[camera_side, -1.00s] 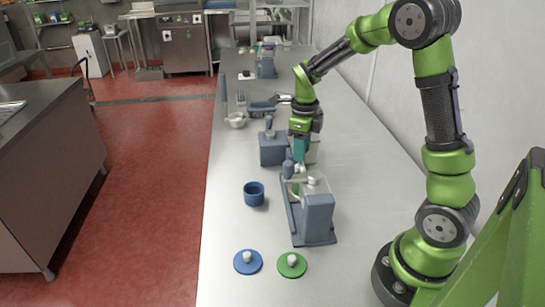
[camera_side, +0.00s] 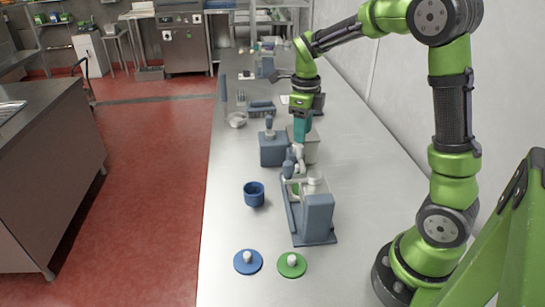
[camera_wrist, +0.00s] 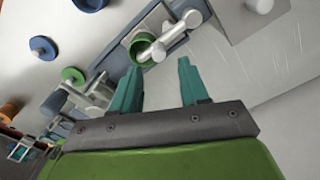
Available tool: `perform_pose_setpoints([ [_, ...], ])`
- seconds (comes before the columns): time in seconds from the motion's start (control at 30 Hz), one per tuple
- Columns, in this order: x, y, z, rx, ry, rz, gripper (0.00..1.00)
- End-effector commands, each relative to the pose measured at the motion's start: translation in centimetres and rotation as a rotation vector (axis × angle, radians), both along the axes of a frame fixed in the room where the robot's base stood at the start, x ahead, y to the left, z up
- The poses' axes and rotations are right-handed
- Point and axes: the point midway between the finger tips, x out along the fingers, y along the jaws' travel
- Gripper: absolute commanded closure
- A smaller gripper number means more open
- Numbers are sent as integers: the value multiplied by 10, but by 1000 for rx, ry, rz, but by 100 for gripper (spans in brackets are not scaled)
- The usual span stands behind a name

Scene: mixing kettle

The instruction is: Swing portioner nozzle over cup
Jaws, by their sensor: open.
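The portioner (camera_side: 318,215) is a blue-grey unit on the table. Its white nozzle arm (camera_side: 299,158) shows just under my fingers. In the wrist view the white arm (camera_wrist: 172,36) runs from a blue-grey post, and its end overlaps the green cup (camera_wrist: 140,46). The angle leaves it unclear whether the nozzle is centred over the cup. In the side view, only a little of the cup (camera_side: 295,188) shows. My gripper (camera_side: 301,142) points down above the arm, and its teal fingers (camera_wrist: 160,66) are apart with nothing held between them.
A blue cup (camera_side: 254,195) stands left of the portioner. A blue lid (camera_side: 248,262) and a green lid (camera_side: 291,265) lie in front. The table's left side is mostly clear.

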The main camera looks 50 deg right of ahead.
Motion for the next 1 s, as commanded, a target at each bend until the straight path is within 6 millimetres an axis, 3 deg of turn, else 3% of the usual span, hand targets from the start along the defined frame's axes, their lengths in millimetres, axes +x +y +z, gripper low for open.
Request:
perform_pose_setpoints([
  [0.27,0,0,13,-1,-1,1,56],
  [1.0,0,0,79,0,-2,-1,56],
])
